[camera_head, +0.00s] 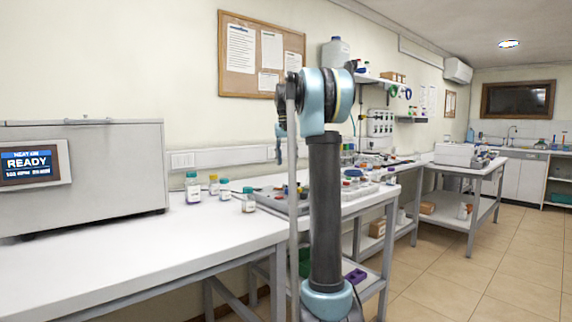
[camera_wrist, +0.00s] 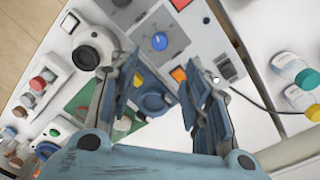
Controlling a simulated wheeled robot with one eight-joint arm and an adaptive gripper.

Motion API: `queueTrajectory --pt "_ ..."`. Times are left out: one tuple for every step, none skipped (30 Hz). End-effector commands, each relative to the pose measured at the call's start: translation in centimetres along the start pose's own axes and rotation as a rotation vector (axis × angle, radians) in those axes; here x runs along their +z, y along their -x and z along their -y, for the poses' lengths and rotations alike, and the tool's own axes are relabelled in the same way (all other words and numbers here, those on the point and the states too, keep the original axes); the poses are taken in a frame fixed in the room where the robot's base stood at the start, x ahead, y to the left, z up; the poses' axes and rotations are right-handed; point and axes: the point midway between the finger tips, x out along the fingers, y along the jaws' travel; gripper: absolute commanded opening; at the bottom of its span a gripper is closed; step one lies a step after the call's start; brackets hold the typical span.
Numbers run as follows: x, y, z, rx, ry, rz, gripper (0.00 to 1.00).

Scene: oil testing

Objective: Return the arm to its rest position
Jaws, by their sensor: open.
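My arm stands upright in the middle of the head view, with its blue joint at the top and a dark column below. My gripper (camera_wrist: 162,92) shows in the wrist view with its two blue-grey fingers spread apart and nothing held between them. In the head view, the gripper (camera_head: 279,142) is small and partly hidden behind the arm, above the white bench. The wrist camera looks down at equipment on the bench, with a blue rounded part (camera_wrist: 152,103) showing between the fingers, apparently below them.
A grey device (camera_head: 90,175) with a "READY" screen stands on the left bench (camera_head: 130,245). Several capped bottles (camera_head: 192,188) stand beside it. A grey panel with a blue knob (camera_wrist: 159,41) lies below the gripper. A second bench (camera_head: 460,166) is farther right; open tiled floor (camera_head: 470,265) lies before it.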

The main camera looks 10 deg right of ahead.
Motion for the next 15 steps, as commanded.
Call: queueTrajectory --pt "0.0 0.0 0.0 0.0 0.0 0.0 0.44" --pt "0.0 0.0 0.0 0.0 0.0 0.0 0.44" --pt "0.1 0.0 0.0 0.0 0.001 0.0 0.44" --pt "0.2 0.0 -0.1 -0.001 0.002 -0.001 0.44" --pt "0.5 -0.1 -0.2 -0.001 0.004 -0.002 0.44" --pt "0.9 -0.1 -0.3 -0.002 0.007 -0.003 0.44" --pt "1.3 -0.2 -0.5 -0.003 0.011 -0.005 0.44" --pt "1.8 -0.4 -0.6 -0.004 0.016 -0.007 0.44" --pt "2.7 -0.6 -0.9 -0.006 0.025 -0.01 0.44" --pt "3.4 -0.8 -1.2 -0.008 0.031 -0.013 0.44" --pt "4.2 -1.0 -1.4 -0.009 0.038 -0.016 0.44" --pt "5.2 -1.3 -1.8 -0.012 0.048 -0.02 0.44" --pt "6.0 -1.6 -2.1 -0.013 0.057 -0.024 0.44" --pt "6.9 -1.9 -2.4 -0.015 0.065 -0.028 0.44" --pt "8.0 -2.4 -2.8 -0.018 0.075 -0.033 0.44"
